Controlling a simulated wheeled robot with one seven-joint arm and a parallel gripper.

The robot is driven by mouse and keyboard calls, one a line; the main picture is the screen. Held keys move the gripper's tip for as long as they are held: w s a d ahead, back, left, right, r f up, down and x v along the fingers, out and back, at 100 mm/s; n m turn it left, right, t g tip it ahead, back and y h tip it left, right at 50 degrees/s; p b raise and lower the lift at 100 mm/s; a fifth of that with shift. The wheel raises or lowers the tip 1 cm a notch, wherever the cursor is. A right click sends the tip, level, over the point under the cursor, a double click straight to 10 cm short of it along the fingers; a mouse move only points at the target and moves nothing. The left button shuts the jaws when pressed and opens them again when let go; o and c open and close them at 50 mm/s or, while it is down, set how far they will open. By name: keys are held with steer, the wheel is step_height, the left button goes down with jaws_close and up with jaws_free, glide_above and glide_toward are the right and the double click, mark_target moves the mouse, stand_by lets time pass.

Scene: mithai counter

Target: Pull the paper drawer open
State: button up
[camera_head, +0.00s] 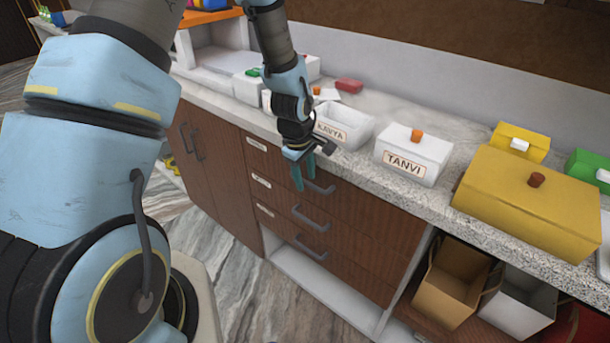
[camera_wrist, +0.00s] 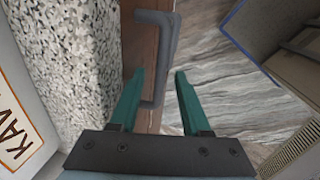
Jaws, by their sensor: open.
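Three brown drawers are stacked under the counter, each with a dark bar handle and a small label too small to read, so I cannot tell which is the paper drawer. All three look shut. My gripper (camera_head: 304,184) points down at the top drawer's handle (camera_head: 320,187), its teal fingers open. In the wrist view, the handle (camera_wrist: 167,50) shows between the open fingertips (camera_wrist: 160,74), nearer the left finger. I cannot tell whether it touches. The middle handle (camera_head: 309,219) and bottom handle (camera_head: 311,249) are clear of my gripper.
The speckled countertop (camera_head: 420,196) holds an open white box labelled KAVYA (camera_head: 345,122), a lidded white box labelled TANVI (camera_head: 412,155) and a large yellow box (camera_head: 525,205). Open bins (camera_head: 452,290) stand on a low shelf at right. The marble-patterned floor (camera_head: 250,295) before the drawers is clear.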

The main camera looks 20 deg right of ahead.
jaws_close()
stand_by(1.4)
